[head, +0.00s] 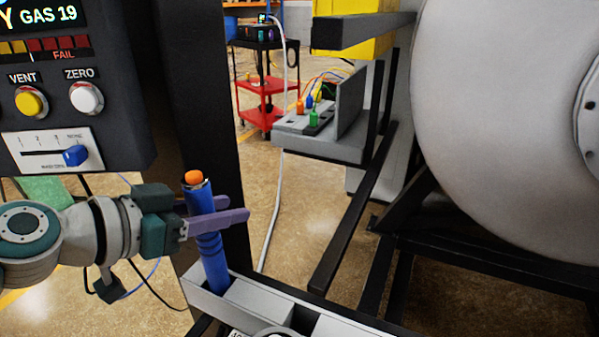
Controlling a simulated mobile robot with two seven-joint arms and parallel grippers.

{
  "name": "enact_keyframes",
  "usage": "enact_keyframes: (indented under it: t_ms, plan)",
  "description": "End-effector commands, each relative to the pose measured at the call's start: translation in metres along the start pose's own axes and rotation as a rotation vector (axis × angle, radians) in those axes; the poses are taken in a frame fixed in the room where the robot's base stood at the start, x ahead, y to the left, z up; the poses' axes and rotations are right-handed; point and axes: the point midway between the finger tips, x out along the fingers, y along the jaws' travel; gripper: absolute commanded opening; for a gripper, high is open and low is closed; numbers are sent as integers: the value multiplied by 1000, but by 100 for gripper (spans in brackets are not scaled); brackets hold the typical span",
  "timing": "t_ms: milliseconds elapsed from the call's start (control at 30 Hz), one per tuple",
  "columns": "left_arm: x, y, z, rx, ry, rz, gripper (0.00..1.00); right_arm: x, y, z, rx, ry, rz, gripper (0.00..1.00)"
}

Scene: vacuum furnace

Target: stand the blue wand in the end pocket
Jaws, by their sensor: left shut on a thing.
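The blue wand (211,259) has an orange tip and stands nearly upright, leaning slightly left at the top. My left gripper (240,216) reaches in from the left, with its purple fingers shut around the upper part of the wand. The wand's lower end is at the left end pocket of a light grey holder (258,297) at the bottom of the picture. The pocket wall hides the bottom of the wand, so I cannot tell how deep it sits. My right gripper is not in view.
A dark control panel (120,140) with yellow and white buttons stands close above my left arm. A black post (207,100) rises behind the wand. A large grey vessel (500,120) on a black frame fills the right. A red cart (264,85) stands farther back.

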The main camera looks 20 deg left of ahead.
Motion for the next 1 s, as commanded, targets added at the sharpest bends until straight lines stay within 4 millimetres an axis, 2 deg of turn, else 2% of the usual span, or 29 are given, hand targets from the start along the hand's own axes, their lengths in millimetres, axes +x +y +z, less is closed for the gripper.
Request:
enact_keyframes:
  t_ms: [500,533,833,1000]
  plan:
    - [1,0,3,0,2,-1,0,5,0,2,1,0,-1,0]
    - [1,0,2,0,2,-1,43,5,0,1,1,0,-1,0]
    - [1,0,3,0,1,0,76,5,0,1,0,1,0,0]
    - [1,0,3,-1,0,0,76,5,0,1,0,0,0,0]
